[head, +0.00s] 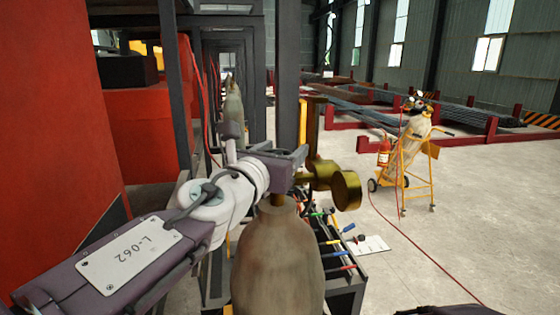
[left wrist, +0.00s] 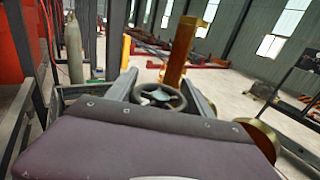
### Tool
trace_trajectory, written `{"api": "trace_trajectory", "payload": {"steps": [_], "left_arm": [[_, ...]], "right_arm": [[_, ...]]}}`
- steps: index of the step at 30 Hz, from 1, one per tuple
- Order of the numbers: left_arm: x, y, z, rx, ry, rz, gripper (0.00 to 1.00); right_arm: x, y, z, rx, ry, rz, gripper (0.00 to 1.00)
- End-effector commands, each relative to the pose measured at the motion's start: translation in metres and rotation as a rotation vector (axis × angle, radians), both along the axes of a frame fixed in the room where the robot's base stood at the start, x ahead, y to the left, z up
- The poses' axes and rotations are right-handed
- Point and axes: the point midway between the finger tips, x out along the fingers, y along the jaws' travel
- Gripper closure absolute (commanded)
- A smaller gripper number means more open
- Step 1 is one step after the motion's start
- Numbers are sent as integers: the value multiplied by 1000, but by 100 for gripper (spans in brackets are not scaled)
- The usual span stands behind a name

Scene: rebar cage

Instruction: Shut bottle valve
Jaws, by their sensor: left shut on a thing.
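A tall, worn beige gas bottle (head: 278,262) stands upright in front of me in the head view. Its brass valve (head: 322,176) is at the top, with a round brass end facing right and an upright brass part. My left gripper (head: 296,160) is at the valve, coming in from the left. In the left wrist view, the dark valve handwheel (left wrist: 160,93) sits between the two fingers of my left gripper (left wrist: 161,88), which is shut on it. In the head view the gripper hides the handwheel.
A tool rack (head: 345,262) with colourful handles stands right behind the bottle. A yellow trolley (head: 415,170) with another bottle and a red extinguisher (head: 384,152) stands at right. A red hose crosses the floor. A large red block (head: 55,130) fills the left. Floor at right is mostly clear.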

Motion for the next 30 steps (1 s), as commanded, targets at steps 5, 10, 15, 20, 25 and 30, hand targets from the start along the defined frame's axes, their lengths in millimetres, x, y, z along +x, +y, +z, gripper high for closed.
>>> {"api": "trace_trajectory", "payload": {"steps": [5, 10, 15, 20, 25, 30], "left_arm": [[1, -1, -4, 1, 0, -72, 80], [-1, -3, -4, 1, 1, -158, 80], [-2, -6, -4, 1, 1, -285, 80], [-4, -9, -2, 0, 3, -398, 80], [-7, -12, -1, 1, 4, -486, 80], [-9, -13, -1, 1, 4, -542, 80]], "right_arm": [[0, 0, -12, 0, 0, 0, 18], [0, 0, -22, 0, 0, 0, 18], [0, 0, -31, 0, 0, 0, 18], [0, 0, -31, 0, 0, 0, 18], [0, 0, -26, 0, 0, 0, 18], [0, 0, -23, 0, 0, 0, 18]]}}
